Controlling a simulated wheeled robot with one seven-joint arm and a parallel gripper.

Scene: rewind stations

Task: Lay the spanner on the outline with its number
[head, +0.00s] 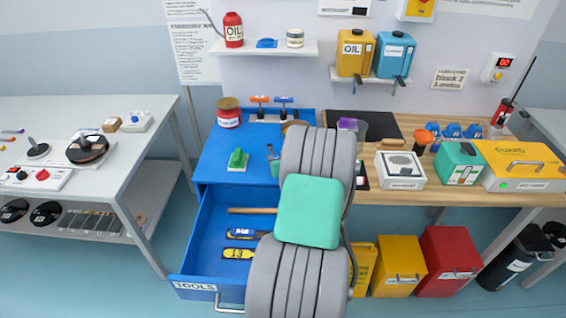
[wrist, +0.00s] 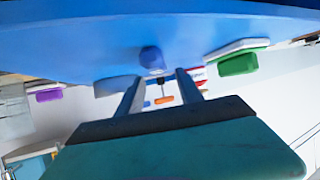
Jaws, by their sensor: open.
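I cannot make out a spanner for certain in either view. The open blue drawer (head: 206,245) labelled TOOLS holds a wooden handle, a blue-and-dark piece (head: 243,234) and a yellow-marked piece (head: 237,253). These two have small markings that I cannot read, and I cannot tell whether either is an outline. My gripper (wrist: 158,82) is open in the wrist view, its two fingers apart near the blue top. A blue rounded thing (wrist: 152,60) shows beyond and between the fingertips, with no visible grip on it. My arm hides the drawer's right part in the head view.
On the blue cabinet top (head: 215,150) stand a green-handled tool (head: 238,160), a red jar (head: 229,113) and a rack with orange and blue handles. The wooden bench (head: 390,188) at right carries a white box (head: 400,171) and a green case (head: 459,163). Coloured bins stand below.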

